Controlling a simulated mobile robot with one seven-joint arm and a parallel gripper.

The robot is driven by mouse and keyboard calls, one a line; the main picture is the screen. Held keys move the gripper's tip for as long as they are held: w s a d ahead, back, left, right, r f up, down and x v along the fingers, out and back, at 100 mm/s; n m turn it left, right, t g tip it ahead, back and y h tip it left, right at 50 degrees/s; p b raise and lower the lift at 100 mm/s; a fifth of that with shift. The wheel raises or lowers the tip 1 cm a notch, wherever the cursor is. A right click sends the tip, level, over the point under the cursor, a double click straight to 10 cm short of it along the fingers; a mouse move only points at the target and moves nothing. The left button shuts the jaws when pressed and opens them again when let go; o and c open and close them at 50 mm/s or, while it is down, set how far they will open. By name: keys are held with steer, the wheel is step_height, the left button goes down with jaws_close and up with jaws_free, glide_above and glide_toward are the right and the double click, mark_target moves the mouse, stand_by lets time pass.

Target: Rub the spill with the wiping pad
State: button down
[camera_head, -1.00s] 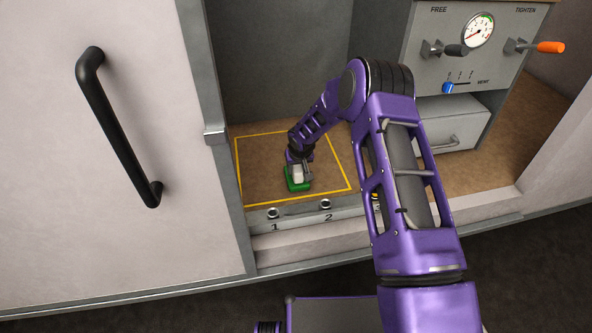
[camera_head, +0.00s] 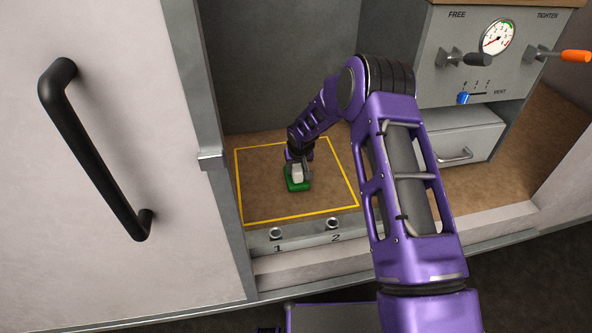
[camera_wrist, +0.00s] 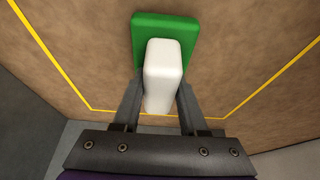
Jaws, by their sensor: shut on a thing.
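The wiping pad has a green base (camera_head: 297,186) and a white grip block (camera_head: 297,171). My gripper (camera_head: 299,167) is shut on the white block, with a finger on each side of it. In the wrist view the white block (camera_wrist: 163,75) stands between the fingers and the green base (camera_wrist: 165,28) lies beyond it, on or just above the brown surface. The pad is inside the yellow outlined area (camera_head: 255,221). I see no distinct spill in either view; the pad and my gripper hide part of the surface.
A white door with a black handle (camera_head: 97,150) stands at the left. A front ledge has sockets marked 1 (camera_head: 276,233) and 2 (camera_head: 333,223). A grey panel with a gauge (camera_head: 497,38), levers and a drawer (camera_head: 455,145) is at the right. Grey walls enclose the back.

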steer(key=r, duration=0.3)
steer(key=shift+s+r+p, duration=0.15)
steer(key=shift+s+p, duration=0.05)
steer(key=shift+p, duration=0.1)
steer(key=shift+r+p, duration=1.1)
steer(key=shift+r, duration=1.3)
